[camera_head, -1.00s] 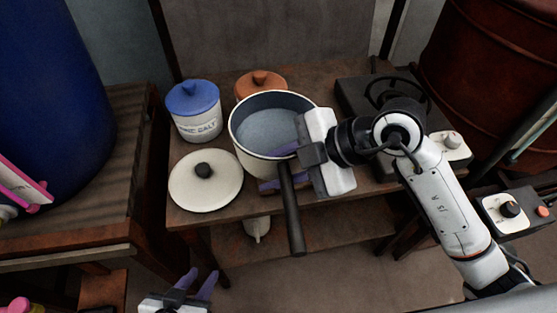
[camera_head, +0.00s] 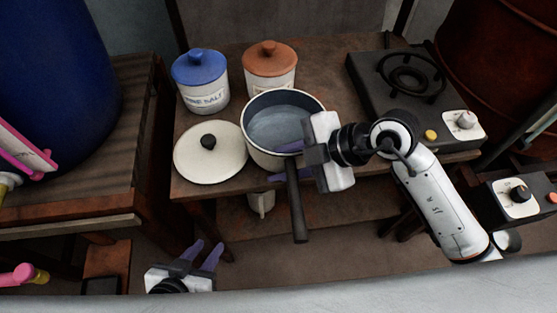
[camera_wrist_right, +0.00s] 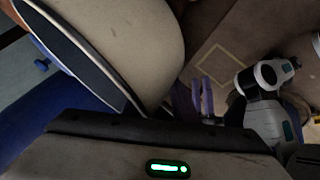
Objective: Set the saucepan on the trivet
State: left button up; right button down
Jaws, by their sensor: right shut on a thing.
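The saucepan (camera_head: 262,150) is cream outside with a dark rim and a grey-blue inside. It is upright near the table's front edge; I cannot tell whether its base touches the table. Its black handle (camera_head: 298,215) points towards me. My right gripper (camera_head: 278,162) is shut on the handle close to the pan. In the right wrist view the pan's side (camera_wrist_right: 140,45) fills the upper left. My left gripper (camera_head: 207,246) is open and empty, low in front of the table; it also shows in the wrist view (camera_wrist_right: 200,92).
A cream lid (camera_head: 225,165), a blue-lidded jar (camera_head: 203,97) and an orange-lidded jar (camera_head: 270,85) stand left of and behind the pan. A black hob (camera_head: 365,72) with a dark ring is at the right. Bare table (camera_head: 335,75) lies between. A cup (camera_head: 262,203) sits below.

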jog(key=shift+w+r, duration=0.1)
jog(key=c, duration=1.6)
grip_release()
jog(key=shift+f, duration=0.2)
jog(key=shift+o, duration=1)
jog(key=shift+d+r, duration=0.1)
jog(key=shift+r, duration=0.15)
jog(key=p+v, duration=0.1)
jog(key=v, duration=1)
jog(key=shift+s+d+r, duration=0.25)
jog(key=shift+s, duration=0.05)
jog(key=shift+a, duration=0.1)
